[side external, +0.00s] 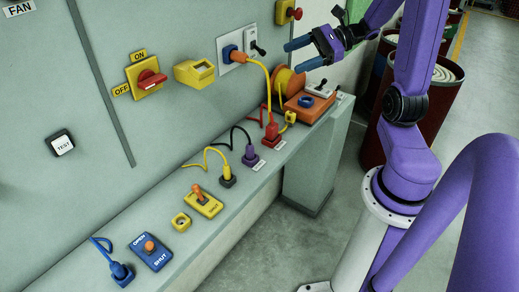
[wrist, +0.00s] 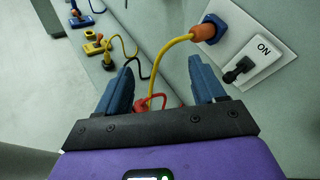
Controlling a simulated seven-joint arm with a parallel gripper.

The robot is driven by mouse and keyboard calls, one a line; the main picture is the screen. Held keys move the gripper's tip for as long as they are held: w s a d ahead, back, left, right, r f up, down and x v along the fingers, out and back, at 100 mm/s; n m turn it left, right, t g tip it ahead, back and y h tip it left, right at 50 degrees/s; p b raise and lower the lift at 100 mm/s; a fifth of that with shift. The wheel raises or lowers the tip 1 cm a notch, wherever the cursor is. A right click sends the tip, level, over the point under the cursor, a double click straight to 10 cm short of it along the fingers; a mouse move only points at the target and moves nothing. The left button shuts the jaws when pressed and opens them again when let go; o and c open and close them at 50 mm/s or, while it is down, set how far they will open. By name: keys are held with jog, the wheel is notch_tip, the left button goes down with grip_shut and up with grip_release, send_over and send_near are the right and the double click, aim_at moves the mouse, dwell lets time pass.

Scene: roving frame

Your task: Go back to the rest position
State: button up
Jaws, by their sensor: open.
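My gripper (side external: 298,54) is open and empty, with two blue fingers spread apart. It hangs in the air near the wall, to the right of the wall socket plate (side external: 240,52). In the wrist view my gripper (wrist: 163,85) shows its fingers apart, with the yellow cable and red cable visible beyond the gap. The ON switch (wrist: 240,68) is beside the socket.
The ledge (side external: 228,210) carries purple, black and blue plugs, a yellow lever box (side external: 204,203) and a blue lever box (side external: 150,252). An orange box (side external: 308,103) and cable reel stand at its far end. Red drums (side external: 432,125) stand behind my arm. Open floor lies before the ledge.

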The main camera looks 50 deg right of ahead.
jog(key=s+a+f+n+g+h, duration=0.3)
jog(key=s+a+n, duration=0.6)
jog(key=n, duration=0.8)
jog(key=s+a+f+n+g+h, duration=0.4)
jog(key=s+a+n, duration=0.5)
jog(key=n, duration=0.7)
jog(key=a+g+h, duration=0.1)
jog(key=g+h, duration=0.1)
jog(key=h, duration=0.1)
jog(key=shift+s+a+n, duration=0.3)
jog(key=shift+s+n, duration=0.05)
jog(key=shift+n, duration=0.05)
